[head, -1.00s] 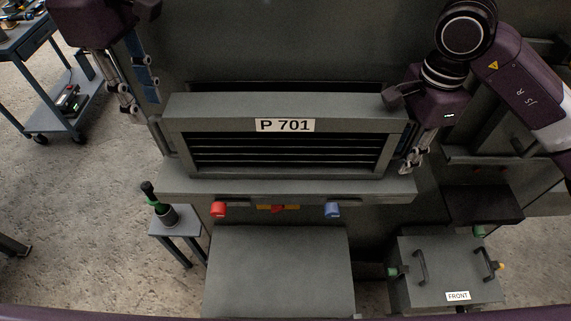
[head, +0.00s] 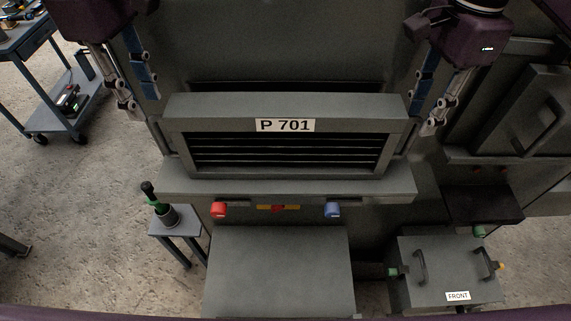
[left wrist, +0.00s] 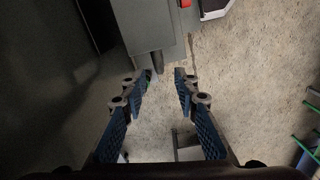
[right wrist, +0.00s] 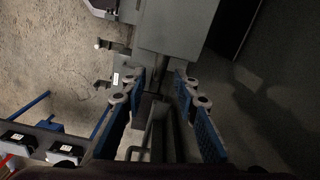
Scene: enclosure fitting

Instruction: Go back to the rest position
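My left gripper (head: 143,106) hangs to the left of the grey P 701 unit (head: 396,128), just off its upper left end. Its blue-padded fingers are spread with nothing between them, as the left wrist view (left wrist: 163,78) also shows. My right gripper (head: 422,114) is beside the unit's upper right end. Its fingers are also spread and empty in the right wrist view (right wrist: 160,78). The unit, with a slatted front and a P 701 label (head: 285,125), sits on a grey ledge (head: 290,188). Its side handles are partly hidden.
Red (head: 218,209) and blue (head: 333,209) knobs stick out below the ledge. A grey box marked FRONT (head: 446,275) stands at lower right. A blue cart (head: 55,105) stands at far left on open floor.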

